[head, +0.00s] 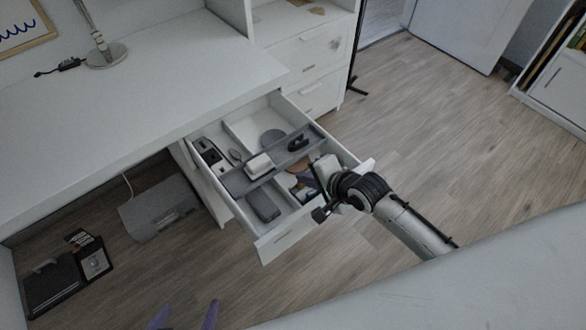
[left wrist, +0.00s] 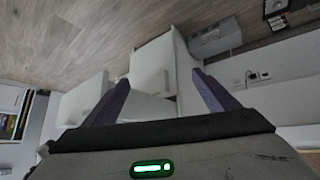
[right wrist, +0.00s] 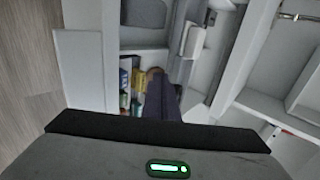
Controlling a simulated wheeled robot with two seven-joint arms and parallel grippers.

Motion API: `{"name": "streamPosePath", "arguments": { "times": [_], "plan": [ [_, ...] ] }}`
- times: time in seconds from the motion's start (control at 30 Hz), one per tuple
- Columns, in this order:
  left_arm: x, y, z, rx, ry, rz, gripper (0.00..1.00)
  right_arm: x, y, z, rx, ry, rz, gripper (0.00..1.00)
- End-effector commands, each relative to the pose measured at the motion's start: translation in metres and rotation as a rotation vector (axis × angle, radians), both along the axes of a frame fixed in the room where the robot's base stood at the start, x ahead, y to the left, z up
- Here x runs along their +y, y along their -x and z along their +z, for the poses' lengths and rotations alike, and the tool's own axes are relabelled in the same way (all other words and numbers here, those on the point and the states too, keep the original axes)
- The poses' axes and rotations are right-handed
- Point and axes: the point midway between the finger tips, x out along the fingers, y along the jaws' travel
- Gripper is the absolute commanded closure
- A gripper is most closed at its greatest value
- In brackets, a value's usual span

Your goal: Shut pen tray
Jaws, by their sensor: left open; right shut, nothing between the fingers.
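The white drawer (head: 285,242) under the desk stands pulled out. A grey pen tray (head: 236,183) lies across it, bearing a white block (head: 258,165) and a black item (head: 298,142). My right gripper (head: 308,178) is at the drawer's right side, its fingers shut and empty, pointing into the drawer by the tray. In the right wrist view the shut fingers (right wrist: 160,85) are beside small colourful items (right wrist: 127,82). My left gripper (head: 185,315) is open and empty at the bottom edge, apart from the drawer. Its spread fingers (left wrist: 160,88) show in the left wrist view.
A dark case (head: 262,207) lies in the drawer's front part. The white desk top (head: 150,90) is above left, with a lamp base (head: 106,55). A grey box (head: 160,208) and a black item (head: 52,285) are on the floor. Floor to the right is clear.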

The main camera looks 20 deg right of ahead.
Motion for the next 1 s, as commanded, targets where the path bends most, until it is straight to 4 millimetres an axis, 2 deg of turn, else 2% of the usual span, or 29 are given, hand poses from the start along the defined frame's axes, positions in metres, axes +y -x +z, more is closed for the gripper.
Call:
{"name": "streamPosePath", "arguments": {
  "times": [0.07,0.2,0.3,0.77,1.0],
  "plan": [
    [-0.001,-0.001,-0.004,-0.003,0.000,-0.002,0.19,0.004,-0.012,-0.013,-0.001,0.002,0.001,1.00],
    [-0.003,-0.003,-0.001,-0.008,0.002,-0.004,0.19,0.011,-0.033,-0.009,-0.004,0.002,0.001,1.00],
    [-0.004,-0.003,0.000,-0.011,0.005,-0.006,0.19,0.015,-0.041,-0.010,-0.002,0.002,0.002,1.00],
    [-0.006,-0.005,0.003,-0.016,0.007,-0.006,0.19,0.017,-0.047,-0.010,-0.001,0.001,0.001,1.00],
    [-0.005,-0.007,0.005,-0.019,0.007,-0.006,0.19,0.012,-0.054,-0.009,0.000,0.000,-0.016,1.00]
  ]
}}
